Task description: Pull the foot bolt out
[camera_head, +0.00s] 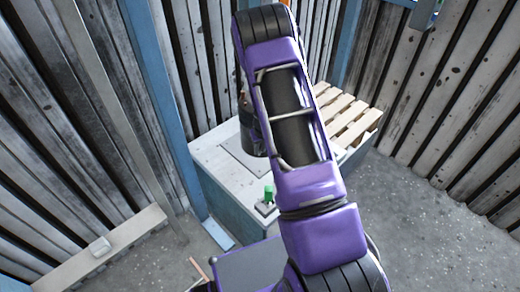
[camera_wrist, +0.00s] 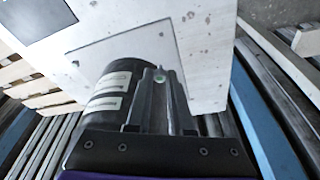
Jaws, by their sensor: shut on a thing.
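My gripper (camera_wrist: 160,82) shows in the wrist view with its grey fingers close together. A small pale round end, which looks like the foot bolt (camera_wrist: 160,76), sits between the fingertips. Most of the bolt is hidden by the fingers, so I cannot tell how deep it sits. The black blower housing (camera_wrist: 117,88), a cylinder with pale labels, lies just left of the fingers in that view. In the head view, the housing (camera_head: 246,127) stands on the pale bench and is mostly behind my purple arm. My gripper is hidden there.
The housing is on a square plate (camera_head: 237,151) on the bench top (camera_head: 211,156). A green knob (camera_head: 268,193) on a small base stands near the bench's front edge. A wooden pallet (camera_head: 352,120) is at the right. Grey floor (camera_head: 430,225) is clear at the right.

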